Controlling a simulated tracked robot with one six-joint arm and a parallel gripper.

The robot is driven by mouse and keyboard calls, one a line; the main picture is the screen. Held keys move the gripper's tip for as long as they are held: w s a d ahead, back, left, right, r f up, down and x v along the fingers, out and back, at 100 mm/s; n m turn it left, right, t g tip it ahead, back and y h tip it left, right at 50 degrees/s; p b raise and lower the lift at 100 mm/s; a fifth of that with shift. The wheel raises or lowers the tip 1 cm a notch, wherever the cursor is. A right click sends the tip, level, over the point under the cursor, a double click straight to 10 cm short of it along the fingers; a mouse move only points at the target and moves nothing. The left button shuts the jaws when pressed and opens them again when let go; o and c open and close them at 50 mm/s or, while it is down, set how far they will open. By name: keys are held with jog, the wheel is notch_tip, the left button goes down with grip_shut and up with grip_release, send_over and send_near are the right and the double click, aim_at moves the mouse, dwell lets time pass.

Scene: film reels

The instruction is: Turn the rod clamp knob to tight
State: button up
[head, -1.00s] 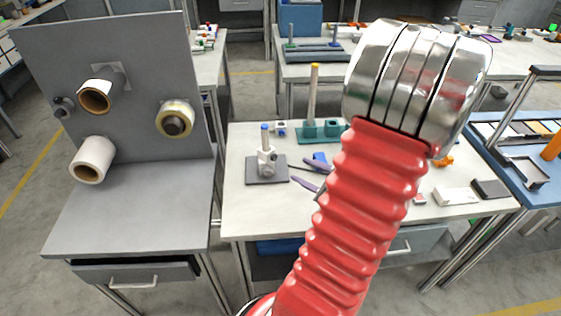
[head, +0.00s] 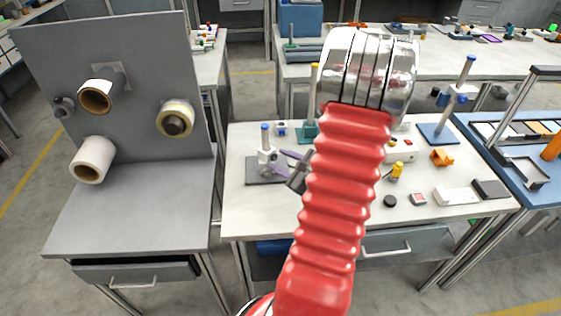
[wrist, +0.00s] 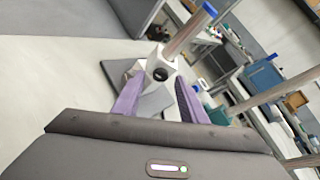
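The rod clamp (head: 266,157) is a pale grey block on an upright rod with a blue top, standing on a dark grey base plate (head: 262,174) at the left of the white table. The clamp (wrist: 163,61) is also in the wrist view, with a dark round knob (wrist: 160,74) facing me. My gripper (head: 282,158) has purple fingers and points left at the clamp. In the wrist view my gripper (wrist: 159,82) is open, its fingers on either side of the knob's line. I cannot tell whether they touch it. The knob's setting is not readable.
A grey panel (head: 130,50) with several reels stands at the left. A teal block with a yellow-topped rod (head: 314,80) is behind my arm. A second stand with a blue base (head: 437,134), a yellow bottle (head: 397,171) and small items lie at the right of the table.

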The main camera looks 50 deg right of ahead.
jog(key=shift+w, duration=0.15)
grip_shut()
dwell(0.4)
